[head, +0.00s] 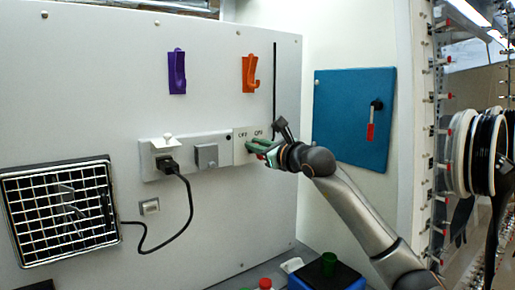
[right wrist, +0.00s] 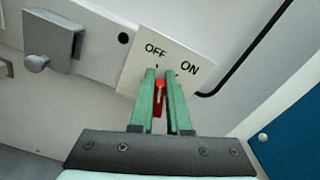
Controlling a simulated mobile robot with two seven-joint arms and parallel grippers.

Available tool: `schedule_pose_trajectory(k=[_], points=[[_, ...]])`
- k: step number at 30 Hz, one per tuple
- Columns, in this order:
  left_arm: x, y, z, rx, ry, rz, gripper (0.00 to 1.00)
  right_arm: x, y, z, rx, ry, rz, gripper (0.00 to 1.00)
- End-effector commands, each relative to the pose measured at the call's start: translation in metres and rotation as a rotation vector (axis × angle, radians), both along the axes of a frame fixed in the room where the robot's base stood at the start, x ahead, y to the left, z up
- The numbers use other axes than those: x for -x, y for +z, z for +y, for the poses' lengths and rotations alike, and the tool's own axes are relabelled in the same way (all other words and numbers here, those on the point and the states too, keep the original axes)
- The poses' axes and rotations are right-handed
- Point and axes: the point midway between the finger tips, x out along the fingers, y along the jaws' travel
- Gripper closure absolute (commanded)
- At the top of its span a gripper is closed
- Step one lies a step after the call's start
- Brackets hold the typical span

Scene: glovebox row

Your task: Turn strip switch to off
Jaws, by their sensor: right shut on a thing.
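The power strip (head: 207,140) runs along the grey panel, with a white plate at its right end marked OFF and ON; this plate (right wrist: 198,76) also shows in the right wrist view. The strip switch (right wrist: 159,98) is a small red lever in front of the plate, below the lettering. My right gripper (right wrist: 160,95) has its two green fingers shut on the lever, one on each side. In the head view the right gripper (head: 257,147) covers the lever. The lever's base is hard to make out, so I cannot tell its exact setting. My left gripper is not in view.
A grey covered socket (head: 206,156) and a black plug (head: 167,165) with its cord sit left of the plate. Purple (head: 177,72) and orange (head: 249,74) hooks hang above. A blue door (head: 352,118) with a red-and-black handle is at right. A barred vent (head: 62,212) is at left.

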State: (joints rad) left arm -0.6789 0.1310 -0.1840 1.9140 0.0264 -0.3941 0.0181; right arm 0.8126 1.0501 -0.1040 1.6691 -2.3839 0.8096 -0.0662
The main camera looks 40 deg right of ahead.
Motion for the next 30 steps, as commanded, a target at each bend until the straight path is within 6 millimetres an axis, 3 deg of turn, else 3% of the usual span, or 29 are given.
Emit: schedule_pose_trajectory(k=[9,25,26,30], points=[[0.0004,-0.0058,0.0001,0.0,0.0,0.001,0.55,0.0001,0.0,0.0031,0.144,0.0,0.012,1.0],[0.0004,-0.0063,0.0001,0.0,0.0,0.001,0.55,0.0001,0.0006,0.0039,0.176,0.0,0.013,1.0],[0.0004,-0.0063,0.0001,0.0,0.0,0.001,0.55,0.0001,0.0006,0.0039,0.176,0.0,0.013,0.84],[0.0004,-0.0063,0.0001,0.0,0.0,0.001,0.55,0.0,0.0002,0.0039,0.175,0.0,0.014,0.68]])
